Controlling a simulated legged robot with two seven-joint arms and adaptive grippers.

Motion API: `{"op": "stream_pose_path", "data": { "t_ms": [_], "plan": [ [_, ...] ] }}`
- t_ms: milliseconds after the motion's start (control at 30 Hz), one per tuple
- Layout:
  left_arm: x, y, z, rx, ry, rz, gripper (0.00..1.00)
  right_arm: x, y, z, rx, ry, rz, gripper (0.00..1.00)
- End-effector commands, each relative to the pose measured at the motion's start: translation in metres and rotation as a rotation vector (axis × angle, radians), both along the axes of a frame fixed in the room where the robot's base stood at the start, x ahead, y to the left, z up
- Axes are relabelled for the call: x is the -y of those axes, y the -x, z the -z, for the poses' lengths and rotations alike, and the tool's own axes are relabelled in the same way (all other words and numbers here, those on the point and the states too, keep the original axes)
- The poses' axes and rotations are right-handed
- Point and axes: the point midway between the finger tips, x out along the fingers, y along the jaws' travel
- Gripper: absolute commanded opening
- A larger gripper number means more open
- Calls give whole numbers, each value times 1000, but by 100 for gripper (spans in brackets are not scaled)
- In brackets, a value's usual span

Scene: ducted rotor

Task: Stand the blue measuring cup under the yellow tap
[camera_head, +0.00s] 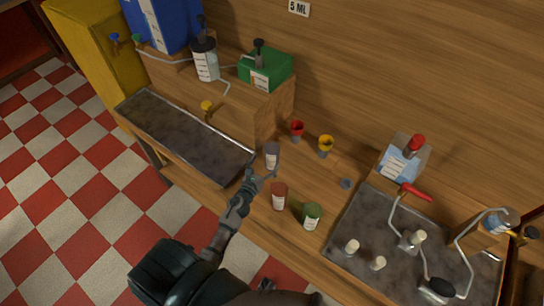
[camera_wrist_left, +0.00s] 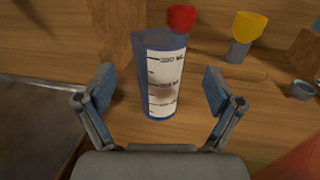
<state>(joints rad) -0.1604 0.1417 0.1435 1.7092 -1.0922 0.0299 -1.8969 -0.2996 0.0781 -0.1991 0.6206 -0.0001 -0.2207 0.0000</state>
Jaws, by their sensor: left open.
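The blue measuring cup (camera_head: 272,154) stands upright on the wooden counter, just right of the metal tray (camera_head: 180,124). In the left wrist view the cup (camera_wrist_left: 150,85) is translucent blue with a white scale label. My left gripper (camera_head: 261,173) is open at the cup's near side. In the left wrist view its fingers (camera_wrist_left: 160,95) are spread left and right of the cup, with a gap on each side. The yellow tap (camera_head: 207,105) sticks out of the wooden box front above the left tray. My right gripper is not in view.
A red cup (camera_head: 279,196) and a green cup (camera_head: 312,215) stand right of my left gripper. Red (camera_head: 297,129) and yellow (camera_head: 325,145) funnel-like pieces stand behind. The left tray looks empty.

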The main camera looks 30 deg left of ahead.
Motion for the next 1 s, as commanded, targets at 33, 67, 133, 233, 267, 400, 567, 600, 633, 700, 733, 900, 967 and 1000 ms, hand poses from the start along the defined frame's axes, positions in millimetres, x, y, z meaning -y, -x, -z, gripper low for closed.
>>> {"op": "stream_pose_path", "data": {
  "t_ms": [33,67,133,233,267,400,567,600,633,700,733,900,967,1000],
  "plan": [
    [0,-6,0,0,1,0,93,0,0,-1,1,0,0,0],
    [0,-7,0,0,2,0,93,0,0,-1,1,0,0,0],
    [-1,-11,1,-1,2,0,93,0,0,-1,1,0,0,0],
    [-1,-22,0,1,3,0,93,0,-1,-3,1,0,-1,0],
    [-2,-27,-1,2,3,0,93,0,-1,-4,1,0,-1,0],
    [-4,-50,0,1,3,-1,93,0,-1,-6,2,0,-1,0],
    [-4,-62,1,0,2,0,93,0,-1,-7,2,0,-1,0],
    [-4,-62,2,0,2,0,93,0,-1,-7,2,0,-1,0],
    [-4,-62,2,0,2,0,93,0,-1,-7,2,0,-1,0],
    [-5,-62,2,0,2,0,93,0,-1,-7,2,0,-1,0],
    [-5,-61,2,0,2,0,93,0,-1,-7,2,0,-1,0],
    [-5,-62,2,-1,2,0,58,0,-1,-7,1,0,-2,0],
    [-5,-62,2,-1,2,0,43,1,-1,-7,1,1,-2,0],
    [-5,-62,2,-1,2,0,33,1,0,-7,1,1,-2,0]
  ]
}}
